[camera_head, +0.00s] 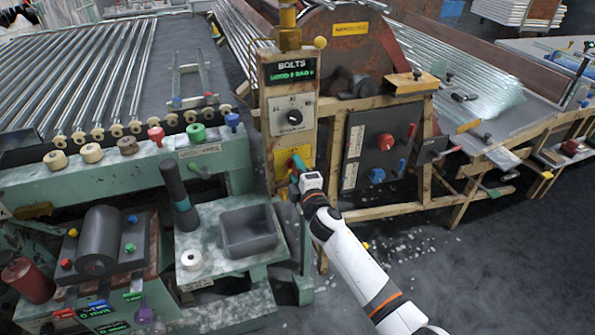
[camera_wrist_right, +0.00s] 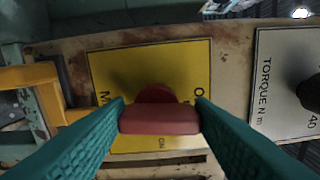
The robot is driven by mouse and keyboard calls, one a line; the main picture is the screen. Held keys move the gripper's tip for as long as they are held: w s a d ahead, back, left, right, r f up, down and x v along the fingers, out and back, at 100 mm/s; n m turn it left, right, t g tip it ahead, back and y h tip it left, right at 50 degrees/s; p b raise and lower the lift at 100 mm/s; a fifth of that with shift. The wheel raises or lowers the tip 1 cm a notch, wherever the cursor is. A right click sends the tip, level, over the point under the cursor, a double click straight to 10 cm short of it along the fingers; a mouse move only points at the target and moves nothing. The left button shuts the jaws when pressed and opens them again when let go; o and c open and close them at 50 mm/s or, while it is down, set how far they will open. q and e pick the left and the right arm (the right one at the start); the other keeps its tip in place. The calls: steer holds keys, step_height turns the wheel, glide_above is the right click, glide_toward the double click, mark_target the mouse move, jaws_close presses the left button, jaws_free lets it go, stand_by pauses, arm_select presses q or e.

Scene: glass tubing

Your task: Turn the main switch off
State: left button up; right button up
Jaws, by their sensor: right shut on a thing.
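The main switch is a red handle (camera_wrist_right: 158,118) on a yellow plate (camera_wrist_right: 135,68). In the wrist view its bar lies level across the picture, with lettering on the plate beside it and a small "ON" below. In the head view the yellow plate (camera_head: 281,158) sits low on the wooden post; the handle there is hidden by the gripper. My right gripper (camera_head: 296,166) is at the plate. Its green fingers (camera_wrist_right: 160,117) are shut on the two ends of the red handle. A white and black part shows at the top left corner; any left gripper fingers there are unclear.
To the right is a dark panel (camera_head: 377,148) with red and blue knobs. A green bench with a grey tray (camera_head: 249,243) stands at the left. The floor at lower right is open.

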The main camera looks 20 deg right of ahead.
steer(key=shift+f+n, duration=0.1)
steer(key=shift+n, duration=0.6)
steer(key=o, duration=1)
steer(key=shift+s, duration=0.1)
steer(key=s, duration=1.2)
steer(key=shift+d, duration=0.2)
steer(key=shift+w, duration=0.1)
